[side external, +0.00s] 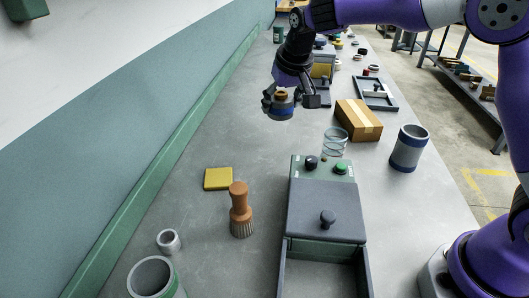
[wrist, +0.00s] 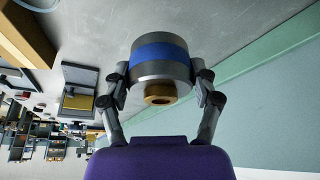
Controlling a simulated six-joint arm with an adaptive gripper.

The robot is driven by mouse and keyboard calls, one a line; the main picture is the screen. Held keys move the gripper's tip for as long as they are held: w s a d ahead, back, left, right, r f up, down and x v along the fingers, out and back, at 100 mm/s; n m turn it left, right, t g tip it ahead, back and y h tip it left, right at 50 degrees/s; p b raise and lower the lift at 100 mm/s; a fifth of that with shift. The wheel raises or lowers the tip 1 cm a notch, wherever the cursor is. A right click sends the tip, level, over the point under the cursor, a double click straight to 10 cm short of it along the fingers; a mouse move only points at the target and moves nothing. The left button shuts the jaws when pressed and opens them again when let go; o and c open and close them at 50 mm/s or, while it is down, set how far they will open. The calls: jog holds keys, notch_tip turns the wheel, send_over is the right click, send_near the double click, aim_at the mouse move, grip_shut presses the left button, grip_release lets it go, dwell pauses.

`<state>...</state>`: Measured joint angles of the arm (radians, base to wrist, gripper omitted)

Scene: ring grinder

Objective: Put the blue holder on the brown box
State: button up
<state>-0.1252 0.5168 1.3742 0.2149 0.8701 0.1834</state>
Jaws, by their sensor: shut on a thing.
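The blue holder, a grey cylinder with a blue band and a brown knob-like piece at one end, is held in my gripper (side external: 283,100). The holder (side external: 281,106) hangs above the table, left of the brown box. In the wrist view the holder (wrist: 161,58) sits between both fingers, which press on its sides; my gripper (wrist: 162,92) is shut on it. The brown box (side external: 358,120), with a pale tape strip, lies on the table to the right of the holder and apart from it. Part of a brown box-like shape (wrist: 25,35) shows at the upper left of the wrist view.
A grey machine (side external: 326,210) with knobs stands in front. A dark frame tray (side external: 375,92) lies behind the box.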

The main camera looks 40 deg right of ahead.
jog(key=s+d+r+m+h, duration=0.1)
jog(key=d+r+m, duration=0.1)
jog(key=d, duration=0.6)
jog(key=s+d+r+m, duration=0.1)
jog(key=d+r, duration=0.1)
jog(key=d, duration=0.6)
send_over(357, 110)
jog(key=s+a, duration=0.1)
notch_tip(357, 110, down, 7)
jog(key=shift+s+r, duration=0.1)
jog(key=shift+s, duration=0.05)
jog(key=shift+d, duration=0.15)
jog(key=shift+f, duration=2.1)
jog(key=shift+f, duration=0.1)
jog(key=o, duration=1.4)
jog(key=shift+f, duration=0.15)
jog(key=shift+o, duration=0.2)
